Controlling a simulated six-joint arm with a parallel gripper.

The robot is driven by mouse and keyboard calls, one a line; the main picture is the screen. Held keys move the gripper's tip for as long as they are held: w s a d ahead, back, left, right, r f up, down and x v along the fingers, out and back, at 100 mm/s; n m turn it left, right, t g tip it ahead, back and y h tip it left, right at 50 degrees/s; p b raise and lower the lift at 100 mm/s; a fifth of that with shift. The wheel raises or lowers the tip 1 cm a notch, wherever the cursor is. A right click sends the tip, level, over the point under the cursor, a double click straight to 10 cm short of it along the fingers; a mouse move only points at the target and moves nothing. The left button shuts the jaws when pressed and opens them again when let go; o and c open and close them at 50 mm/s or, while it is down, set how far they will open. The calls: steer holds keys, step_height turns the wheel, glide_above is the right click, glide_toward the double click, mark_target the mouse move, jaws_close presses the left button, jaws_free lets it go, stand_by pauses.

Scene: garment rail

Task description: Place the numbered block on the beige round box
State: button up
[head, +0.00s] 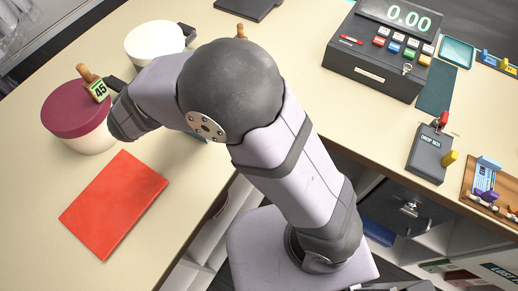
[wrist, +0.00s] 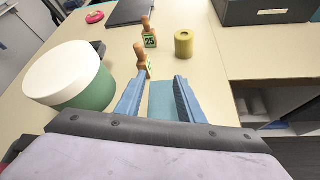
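A round box with a maroon lid (head: 72,108) and pale beige body (head: 92,141) stands at the left of the head view. A block marked 45 (head: 101,90) with a wooden peg handle shows at its lid's right edge. In the wrist view a block marked 25 (wrist: 150,40) with a wooden peg stands ahead. A second pegged block (wrist: 142,62) with a green face is nearer, just beyond the left fingertip; its number is unreadable. My gripper (wrist: 160,78) is open, with nothing between its blue fingers. The arm hides it in the head view.
A round box with a cream lid (wrist: 62,72) and green body stands close left of my gripper. A yellow cylinder (wrist: 184,44) stands ahead right. A red folder (head: 113,204) lies on the counter. The cash register (head: 380,55) and drop box (head: 427,152) are at right.

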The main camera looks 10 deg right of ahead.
steer(key=s+d+f+m+g+y, duration=0.1)
steer(key=s+d+f+m+g, duration=0.25)
steer(key=s+d+m, duration=0.35)
steer(key=s+d+f+m+g, duration=0.3)
steer(key=s+d+m+g, duration=0.15)
steer(key=d, duration=0.45)
steer(key=s+f+m+g+y, duration=0.1)
steer(key=s+f+m+y, duration=0.1)
steer(key=s+m+y, duration=0.4)
steer(key=s+m, duration=0.3)
steer(key=m, duration=0.4)
steer(key=shift+d+f+m+g, duration=0.3)
steer(key=shift+m+g, duration=0.05)
steer(key=shift+g, duration=0.05)
